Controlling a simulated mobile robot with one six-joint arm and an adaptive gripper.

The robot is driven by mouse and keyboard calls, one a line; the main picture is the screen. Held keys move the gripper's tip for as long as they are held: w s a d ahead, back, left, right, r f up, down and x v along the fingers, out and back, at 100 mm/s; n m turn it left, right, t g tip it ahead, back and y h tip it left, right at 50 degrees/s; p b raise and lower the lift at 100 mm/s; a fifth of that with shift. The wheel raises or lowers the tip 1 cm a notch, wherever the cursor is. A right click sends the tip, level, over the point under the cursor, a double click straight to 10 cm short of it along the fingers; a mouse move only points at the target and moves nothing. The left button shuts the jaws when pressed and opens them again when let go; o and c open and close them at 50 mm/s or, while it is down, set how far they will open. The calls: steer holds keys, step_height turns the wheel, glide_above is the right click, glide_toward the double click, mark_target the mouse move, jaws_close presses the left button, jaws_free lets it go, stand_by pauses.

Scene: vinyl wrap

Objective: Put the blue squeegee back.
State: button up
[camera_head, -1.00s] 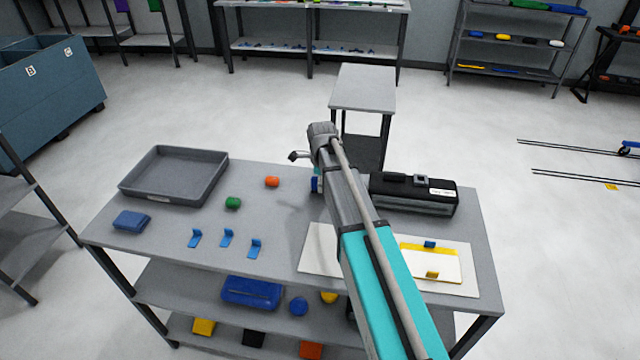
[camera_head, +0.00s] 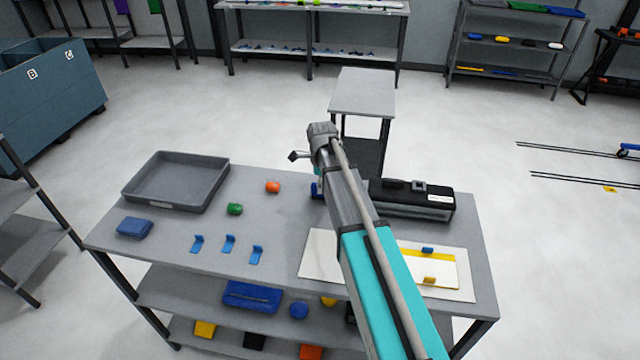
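My arm reaches over the grey table, with its wrist (camera_head: 322,135) above the table's back edge. Several small blue pieces stand on the table: bent blue ones at left (camera_head: 197,243), middle (camera_head: 229,243) and right (camera_head: 257,254). A blue block (camera_head: 135,228) lies at the left. Which one is the squeegee is unclear.
An empty grey tray (camera_head: 130,196) sits at the back left. Green (camera_head: 235,209) and orange (camera_head: 273,187) pieces lie nearby. A black case (camera_head: 411,204) stands right of my arm, behind a white panel (camera_head: 318,258). A small stand (camera_head: 364,88) is behind the table.

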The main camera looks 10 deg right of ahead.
step_height(320, 180, up, 10)
steer(key=p, duration=0.9)
steer(key=shift+f, duration=0.2)
steer(key=shift+s, duration=0.2)
stand_by(0.3)
steer(key=s+n, duration=2.2)
steer(key=shift+a+n, duration=0.2)
steer(key=shift+n, duration=0.1)
steer(key=shift+f, duration=0.1)
